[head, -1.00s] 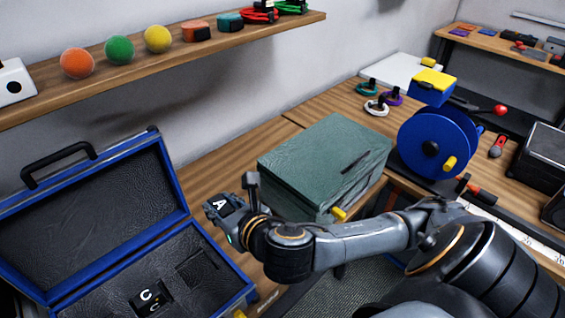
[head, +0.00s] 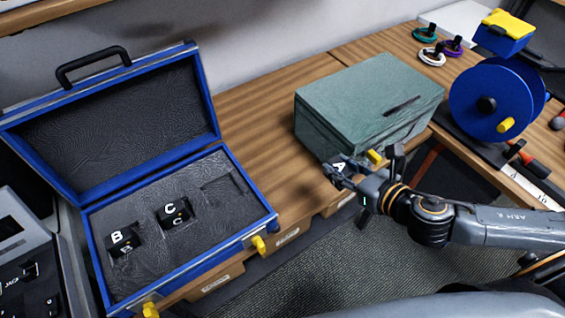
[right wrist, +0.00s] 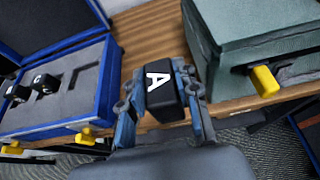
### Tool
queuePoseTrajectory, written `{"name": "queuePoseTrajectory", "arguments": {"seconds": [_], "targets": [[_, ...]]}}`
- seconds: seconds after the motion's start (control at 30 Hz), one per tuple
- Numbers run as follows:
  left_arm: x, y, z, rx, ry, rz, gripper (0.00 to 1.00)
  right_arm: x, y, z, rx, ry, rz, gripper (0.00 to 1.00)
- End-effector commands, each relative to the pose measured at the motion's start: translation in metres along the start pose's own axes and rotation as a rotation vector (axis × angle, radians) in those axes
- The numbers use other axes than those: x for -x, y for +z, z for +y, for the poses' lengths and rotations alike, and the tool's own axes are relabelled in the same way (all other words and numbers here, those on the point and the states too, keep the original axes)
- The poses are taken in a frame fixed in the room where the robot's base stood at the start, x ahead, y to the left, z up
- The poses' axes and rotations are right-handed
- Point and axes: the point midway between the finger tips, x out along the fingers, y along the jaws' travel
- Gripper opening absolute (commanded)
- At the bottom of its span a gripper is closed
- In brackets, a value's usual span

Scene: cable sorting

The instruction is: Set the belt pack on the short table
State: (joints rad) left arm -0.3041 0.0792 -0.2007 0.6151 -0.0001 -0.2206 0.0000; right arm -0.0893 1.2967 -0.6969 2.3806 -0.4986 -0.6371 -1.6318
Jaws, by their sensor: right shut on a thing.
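A black belt pack marked A (head: 340,167) is in my right gripper (head: 350,177), whose fingers are closed on its sides. In the head view they appear at the front left corner of the green box, over the wooden table's front edge. The right wrist view shows the pack (right wrist: 160,88) between both fingers (right wrist: 158,100). The wooden table (head: 262,135) has bare wood between the case and the green box; I cannot tell whether it is the short table. My left gripper is not in view.
An open blue case (head: 235,236) holds packs B (head: 124,240) and C (head: 174,214) in foam, with an empty slot at right. The green box (head: 350,92) and a blue reel (head: 485,90) stand to the right. Yellow latches stick out at the front.

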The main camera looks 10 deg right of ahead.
Motion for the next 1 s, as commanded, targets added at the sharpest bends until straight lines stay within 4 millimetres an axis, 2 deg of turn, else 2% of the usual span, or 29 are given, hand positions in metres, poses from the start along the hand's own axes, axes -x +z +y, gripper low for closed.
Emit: {"name": "queuePoseTrajectory", "arguments": {"seconds": [0.03,0.4,0.6,0.87,1.0], "targets": [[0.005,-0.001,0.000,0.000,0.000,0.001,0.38,-0.008,0.005,0.004,-0.008,0.001,-0.007,0.00],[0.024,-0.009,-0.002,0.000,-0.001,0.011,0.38,-0.076,0.001,0.030,-0.003,0.003,-0.005,0.00],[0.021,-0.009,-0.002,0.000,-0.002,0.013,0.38,-0.115,-0.026,0.040,-0.004,0.002,-0.001,0.00],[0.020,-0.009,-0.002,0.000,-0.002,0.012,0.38,-0.136,-0.039,0.046,0.000,0.001,-0.002,0.00],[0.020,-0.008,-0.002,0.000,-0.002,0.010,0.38,-0.145,-0.059,0.047,-0.003,0.001,0.003,0.00]]}}
